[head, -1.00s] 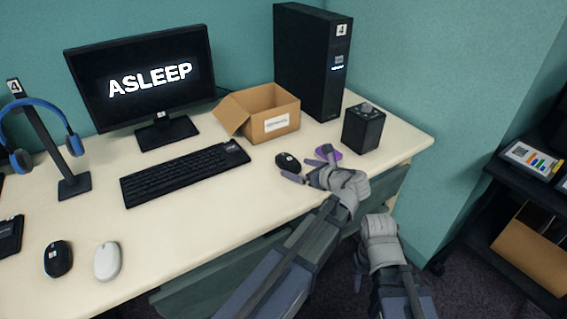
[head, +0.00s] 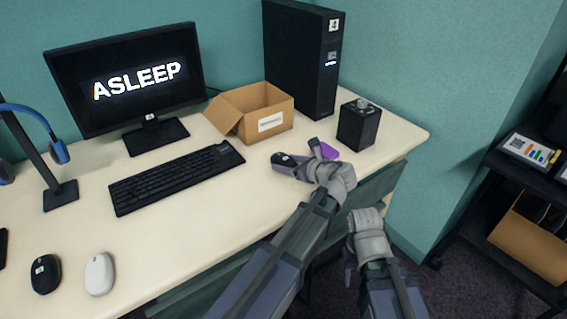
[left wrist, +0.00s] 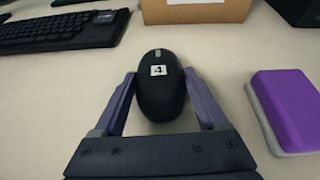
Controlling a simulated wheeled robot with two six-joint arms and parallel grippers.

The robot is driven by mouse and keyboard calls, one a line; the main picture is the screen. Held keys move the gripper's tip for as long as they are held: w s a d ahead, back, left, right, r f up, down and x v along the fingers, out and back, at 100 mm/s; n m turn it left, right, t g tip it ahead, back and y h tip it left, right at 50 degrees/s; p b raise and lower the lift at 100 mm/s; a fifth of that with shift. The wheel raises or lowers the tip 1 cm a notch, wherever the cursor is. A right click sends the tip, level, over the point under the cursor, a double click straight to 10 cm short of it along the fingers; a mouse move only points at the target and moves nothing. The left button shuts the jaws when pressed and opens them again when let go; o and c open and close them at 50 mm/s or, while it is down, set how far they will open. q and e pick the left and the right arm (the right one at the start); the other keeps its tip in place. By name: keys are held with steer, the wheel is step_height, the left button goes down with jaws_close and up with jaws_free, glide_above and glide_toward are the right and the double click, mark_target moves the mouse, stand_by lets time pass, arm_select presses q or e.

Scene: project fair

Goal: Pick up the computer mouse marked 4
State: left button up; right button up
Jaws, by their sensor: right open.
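The black computer mouse marked 4 (left wrist: 161,85) lies on the table between the two purple fingers of my left gripper (left wrist: 160,78) in the left wrist view. The fingers stand apart on either side of its front part, with a small gap seen at the left. In the head view the mouse (head: 284,159) shows partly behind my left gripper (head: 296,157), low at the tabletop. My right gripper (head: 352,264) is open, in front of the table edge, its fingers mostly hidden.
A purple-topped block (left wrist: 288,105) lies close to the right of the left gripper. A keyboard (head: 178,176), cardboard box (head: 262,120) and black speaker-like box (head: 359,126) stand around. A labelled black mouse (head: 46,273) and a white mouse (head: 99,273) lie at the front left.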

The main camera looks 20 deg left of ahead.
mark_target(288, 160)
arm_select(q)
steer(key=c, duration=0.9)
steer(key=shift+o, duration=0.2)
step_height(288, 160, up, 10)
steer(key=p, duration=1)
